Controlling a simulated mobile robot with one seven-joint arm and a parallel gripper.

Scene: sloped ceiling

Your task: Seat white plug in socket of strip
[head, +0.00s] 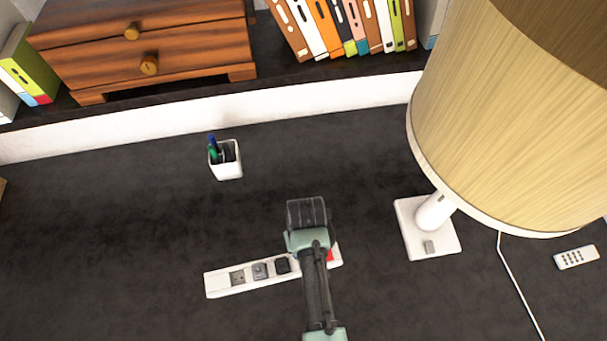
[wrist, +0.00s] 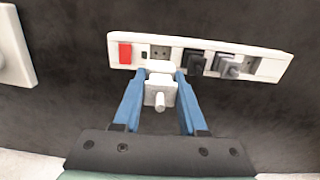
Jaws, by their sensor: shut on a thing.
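A white power strip (head: 218,285) lies on the dark desk; in the wrist view its body (wrist: 122,43) runs across the top. It has a red switch (wrist: 125,53), an open socket (wrist: 159,52) beside the switch, a black plug (wrist: 195,62), a grey plug (wrist: 226,66) and another open socket (wrist: 251,66) at the far end. My gripper (wrist: 161,76) is shut on the white plug (wrist: 160,92), between its blue fingers. The plug is just in front of the open socket beside the switch. Its pins are hidden, and I cannot tell whether it touches the strip. In the head view my arm hides the plug.
A white lamp base (head: 415,225) under a large tan shade (head: 510,120) stands right of the strip. A pen cup (head: 228,163) is behind it. A remote (head: 576,257) lies far right. A shelf with books and wooden drawers (head: 150,50) is at the back. The left desk is clear.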

